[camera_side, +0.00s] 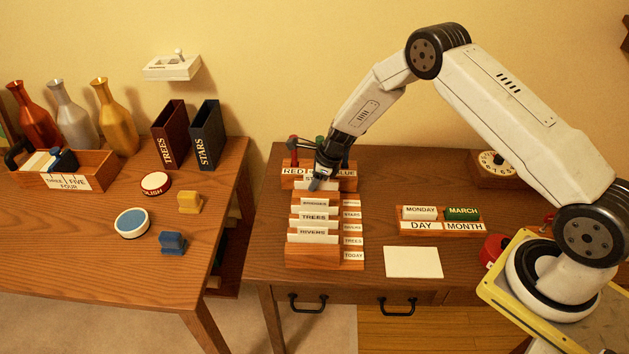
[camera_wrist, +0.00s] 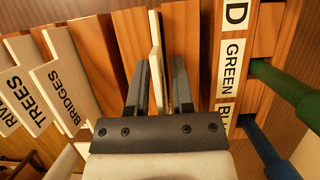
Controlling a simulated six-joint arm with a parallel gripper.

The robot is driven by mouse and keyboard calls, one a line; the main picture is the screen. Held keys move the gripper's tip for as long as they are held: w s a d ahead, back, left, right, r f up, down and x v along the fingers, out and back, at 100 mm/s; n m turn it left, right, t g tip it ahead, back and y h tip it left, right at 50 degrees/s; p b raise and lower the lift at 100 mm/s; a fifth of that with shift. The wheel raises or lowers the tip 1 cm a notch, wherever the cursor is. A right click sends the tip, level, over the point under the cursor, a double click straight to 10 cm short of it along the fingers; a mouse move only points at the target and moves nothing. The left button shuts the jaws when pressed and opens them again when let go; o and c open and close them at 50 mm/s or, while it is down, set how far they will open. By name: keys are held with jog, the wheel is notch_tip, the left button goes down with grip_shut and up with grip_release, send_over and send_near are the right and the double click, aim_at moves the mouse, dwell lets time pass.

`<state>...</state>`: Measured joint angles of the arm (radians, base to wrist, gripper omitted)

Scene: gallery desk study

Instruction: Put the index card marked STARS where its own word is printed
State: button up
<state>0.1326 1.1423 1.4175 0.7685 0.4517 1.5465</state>
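A white index card lettered "ST…" (camera_side: 306,180), the rest of its word covered by my gripper, stands at the back of a stepped wooden card rack (camera_side: 312,256). In the wrist view this card (camera_wrist: 155,45) is seen nearly edge-on between my fingers. My gripper (camera_side: 316,184) reaches down over it; in the wrist view the gripper (camera_wrist: 160,90) has a finger on each side, with a gap showing on the right. The rack's right side bears printed labels, including a STARS label (camera_side: 351,215), level with the cards in front.
BRIDGES (camera_wrist: 62,95), TREES (camera_side: 314,217) and RIVERS (camera_side: 312,233) cards stand forward in the rack. Behind is a RED/GREEN/BLUE holder (camera_wrist: 230,75) with coloured handles. A STARS book box (camera_side: 207,135) stands on the left table. A blank white card (camera_side: 412,262) lies right of the rack.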

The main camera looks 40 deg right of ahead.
grip_shut()
jog(key=shift+r, duration=0.15)
jog(key=shift+r, duration=4.85)
